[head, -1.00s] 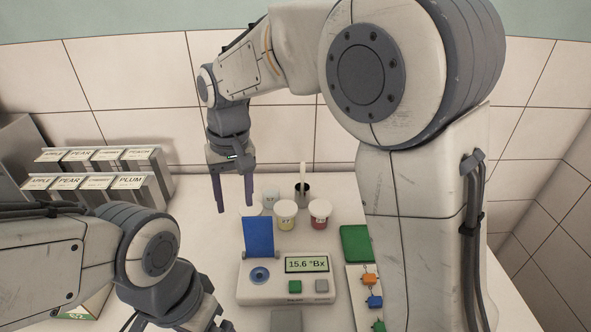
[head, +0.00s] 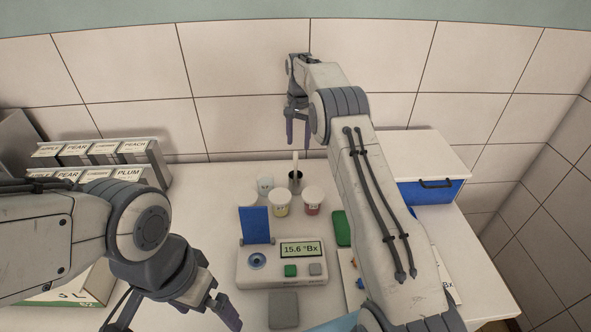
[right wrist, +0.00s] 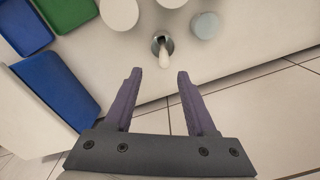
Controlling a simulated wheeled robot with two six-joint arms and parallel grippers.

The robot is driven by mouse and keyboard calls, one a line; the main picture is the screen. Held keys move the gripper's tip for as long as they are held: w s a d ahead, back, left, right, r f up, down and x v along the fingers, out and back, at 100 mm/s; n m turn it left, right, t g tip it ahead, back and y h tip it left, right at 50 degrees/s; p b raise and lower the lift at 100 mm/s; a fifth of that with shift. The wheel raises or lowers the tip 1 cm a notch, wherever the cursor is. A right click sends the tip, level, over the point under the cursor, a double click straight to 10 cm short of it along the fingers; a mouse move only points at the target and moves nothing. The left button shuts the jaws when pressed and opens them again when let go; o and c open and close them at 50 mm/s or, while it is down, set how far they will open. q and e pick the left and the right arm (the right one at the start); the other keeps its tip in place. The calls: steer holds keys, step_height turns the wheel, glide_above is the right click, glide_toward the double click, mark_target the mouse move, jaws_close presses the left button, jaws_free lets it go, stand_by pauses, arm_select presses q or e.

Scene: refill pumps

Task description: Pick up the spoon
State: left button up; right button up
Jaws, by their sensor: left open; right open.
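The spoon (head: 295,162) stands upright in a small dark cup (head: 295,180) behind the sample pots, its pale handle sticking up. In the right wrist view the spoon handle (right wrist: 165,58) points out of the cup (right wrist: 161,41) toward the space between my fingertips. My right gripper (head: 298,142) is open and empty, above and near the spoon; its two purple fingers also show in the right wrist view (right wrist: 158,75). The spoon's lower end is hidden in the cup. My left gripper (head: 172,321) is open and empty at the lower left, far from the spoon.
A yellow pot (head: 280,205), a red pot (head: 312,201) and a pale pot (head: 265,187) stand close to the cup. A meter reading 15.6 °Bx (head: 283,262) sits in front. Labelled bins (head: 130,180) are at left, a blue box with white lid (head: 430,190) at right.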

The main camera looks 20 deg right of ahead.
mark_target(295, 152)
steer(key=shift+f, duration=0.7)
steer(key=shift+a+f+p, duration=0.15)
steer(key=shift+f+p, duration=0.15)
steer(key=shift+p, duration=0.15)
steer(key=f, duration=0.1)
steer(key=f+p, duration=0.2)
steer(key=shift+a+f, duration=0.3)
steer(key=shift+f, duration=0.45)
steer(key=shift+c, duration=0.3)
jaws_close()
